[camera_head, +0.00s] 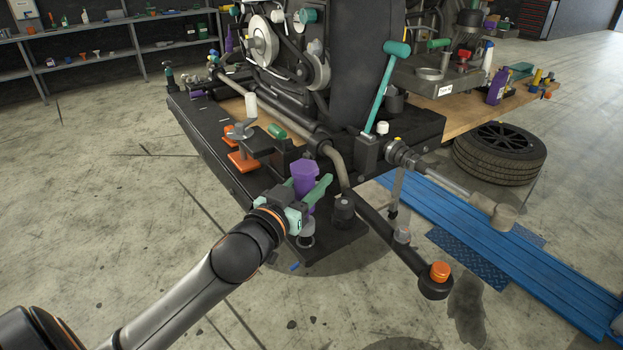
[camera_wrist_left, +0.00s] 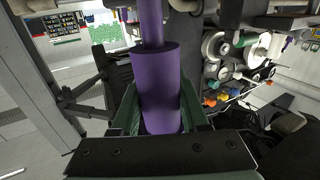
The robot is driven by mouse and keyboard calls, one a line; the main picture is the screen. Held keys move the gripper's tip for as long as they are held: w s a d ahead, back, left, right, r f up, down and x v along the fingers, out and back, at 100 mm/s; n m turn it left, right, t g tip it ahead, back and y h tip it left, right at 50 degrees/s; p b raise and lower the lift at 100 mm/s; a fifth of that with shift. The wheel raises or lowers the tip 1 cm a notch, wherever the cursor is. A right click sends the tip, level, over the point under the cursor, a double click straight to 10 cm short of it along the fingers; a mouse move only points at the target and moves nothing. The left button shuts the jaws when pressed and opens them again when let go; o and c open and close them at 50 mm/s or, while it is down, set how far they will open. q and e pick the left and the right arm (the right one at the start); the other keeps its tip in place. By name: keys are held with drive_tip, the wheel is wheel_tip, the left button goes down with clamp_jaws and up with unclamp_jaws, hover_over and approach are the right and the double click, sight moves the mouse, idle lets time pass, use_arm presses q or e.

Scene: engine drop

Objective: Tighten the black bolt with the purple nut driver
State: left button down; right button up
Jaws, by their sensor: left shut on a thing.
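The purple nut driver (camera_head: 305,175) stands roughly upright between the green fingers of my left gripper (camera_head: 309,193), which is shut on it. The left wrist view shows its thick purple handle (camera_wrist_left: 157,88) between the fingers, with a thinner purple section running out of the top of the picture. In the head view the driver is above the front end of the black stand, over a dark round post (camera_head: 306,239). A black knob-like piece (camera_head: 343,206) is just right of the driver. I cannot tell which is the black bolt. The driver's tip is hidden. My right gripper is out of view.
A dark arm with an orange knob (camera_head: 440,271) juts toward the front right. A teal-handled lever (camera_head: 382,85) rises behind the gripper. Blue ramps (camera_head: 470,235) and a tire (camera_head: 499,152) lie to the right. The floor at left is clear.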

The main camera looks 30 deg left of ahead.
use_arm(q)
drive_tip(key=shift+f+b, duration=0.8)
drive_tip(key=shift+f, duration=0.5)
drive_tip(key=c, duration=0.9)
unclamp_jaws()
drive_tip(key=shift+c, duration=0.2)
clamp_jaws()
drive_tip(key=shift+d+r+m+h+p, duration=0.15)
drive_tip(key=shift+m+h+p, duration=0.75)
drive_tip(key=shift+p, duration=2.3)
